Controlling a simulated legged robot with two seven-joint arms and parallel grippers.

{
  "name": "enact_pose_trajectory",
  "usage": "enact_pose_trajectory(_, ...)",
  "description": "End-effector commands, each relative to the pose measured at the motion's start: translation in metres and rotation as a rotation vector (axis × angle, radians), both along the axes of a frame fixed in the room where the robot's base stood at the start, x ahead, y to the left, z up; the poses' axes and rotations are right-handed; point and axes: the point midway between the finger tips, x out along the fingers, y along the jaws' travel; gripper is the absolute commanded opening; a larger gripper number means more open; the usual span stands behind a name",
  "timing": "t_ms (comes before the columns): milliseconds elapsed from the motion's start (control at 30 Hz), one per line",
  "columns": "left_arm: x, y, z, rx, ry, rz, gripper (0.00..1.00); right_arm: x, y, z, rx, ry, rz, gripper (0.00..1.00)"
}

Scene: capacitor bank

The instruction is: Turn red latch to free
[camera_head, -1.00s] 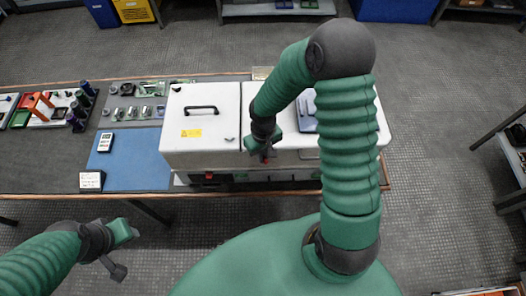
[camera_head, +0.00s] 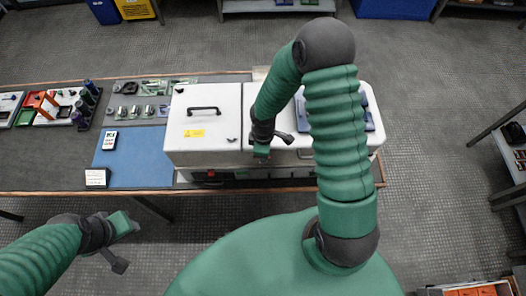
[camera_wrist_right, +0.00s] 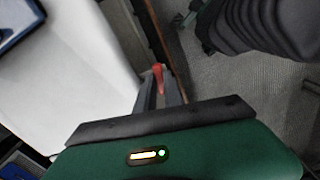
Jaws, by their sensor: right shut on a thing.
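The red latch (camera_wrist_right: 158,78) shows in the right wrist view at the edge of a white housing, between the two grey fingers of my right gripper (camera_wrist_right: 159,92). The fingers are shut on it. In the head view my right gripper (camera_head: 262,152) is at the front edge of the white cabinet (camera_head: 204,150), where it hides the latch. My left gripper (camera_head: 124,226) hangs low at the left, in front of the bench and apart from the cabinet. Its fingers are too unclear to tell whether they are open.
A blue mat (camera_head: 140,160) lies on the bench left of the cabinet, with a small meter (camera_head: 110,140) and a white card (camera_head: 96,178) on it. Small parts and coloured holders stand further left. A blue item (camera_head: 367,112) lies on the cabinet's right top.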

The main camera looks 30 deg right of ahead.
Motion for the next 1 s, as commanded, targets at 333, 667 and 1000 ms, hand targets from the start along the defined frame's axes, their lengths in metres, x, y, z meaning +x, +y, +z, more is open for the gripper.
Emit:
enact_pose_trajectory(333,0.0000,0.0000,0.0066,0.000,0.000,0.000,0.36,0.0022,-0.0006,0.0013,-0.001,-0.006,0.113,0.00)
enact_pose_trajectory(667,0.0001,0.0000,0.0067,0.000,0.000,0.000,0.36,0.0025,-0.0008,0.0010,-0.002,-0.006,0.127,0.00)
enact_pose_trajectory(1000,0.0000,0.0000,0.0067,0.000,0.000,0.000,0.36,0.0019,-0.0006,0.0007,-0.001,-0.004,0.125,0.34)
